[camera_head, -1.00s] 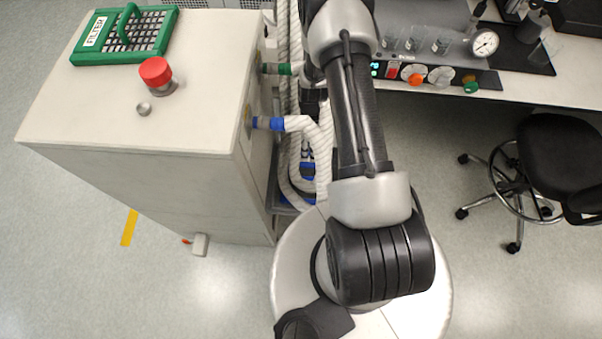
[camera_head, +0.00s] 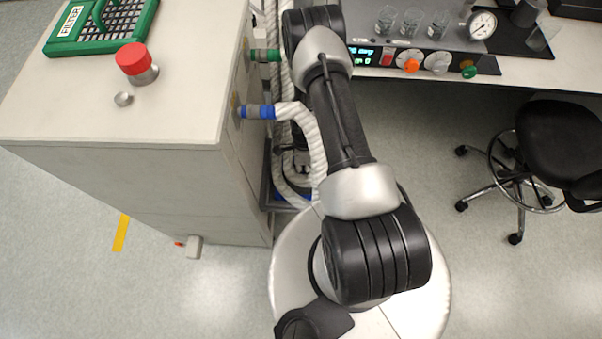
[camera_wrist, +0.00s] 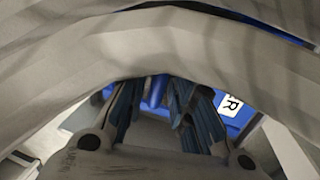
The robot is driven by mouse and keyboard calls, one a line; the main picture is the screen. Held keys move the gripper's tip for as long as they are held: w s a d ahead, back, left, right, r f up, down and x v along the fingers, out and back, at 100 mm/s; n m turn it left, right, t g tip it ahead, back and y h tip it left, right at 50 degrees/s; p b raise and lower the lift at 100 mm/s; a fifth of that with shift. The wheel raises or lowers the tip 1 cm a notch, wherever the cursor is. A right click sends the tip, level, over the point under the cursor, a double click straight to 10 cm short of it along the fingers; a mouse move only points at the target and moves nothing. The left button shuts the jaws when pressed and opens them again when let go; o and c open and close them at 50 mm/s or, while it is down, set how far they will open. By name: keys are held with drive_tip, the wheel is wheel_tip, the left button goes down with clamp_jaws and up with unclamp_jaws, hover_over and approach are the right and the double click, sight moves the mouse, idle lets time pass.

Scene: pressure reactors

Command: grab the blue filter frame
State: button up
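The blue filter frame (camera_wrist: 237,122) shows partly in the wrist view, with a white label ending in "R". A blue upright piece (camera_wrist: 155,90), which looks like its handle, shows between my fingers. My gripper (camera_wrist: 155,108) is open, with its dark fingers apart on either side of that piece; I cannot tell whether they touch it. Pale hoses (camera_wrist: 150,45) cover much of the frame.
A white cabinet (camera_head: 120,180) stands at left, with a green filter frame (camera_head: 75,45) and red button (camera_head: 133,58) on top. White ribbed hoses (camera_head: 310,135) hang beside my arm. A bench (camera_head: 530,75) with instruments and a black chair (camera_head: 555,145) are at right.

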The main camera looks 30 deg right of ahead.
drive_tip(key=shift+f, duration=0.55)
drive_tip(key=shift+r, duration=0.1)
drive_tip(key=shift+c, duration=0.4)
clamp_jaws()
drive_tip(key=shift+r, duration=0.15)
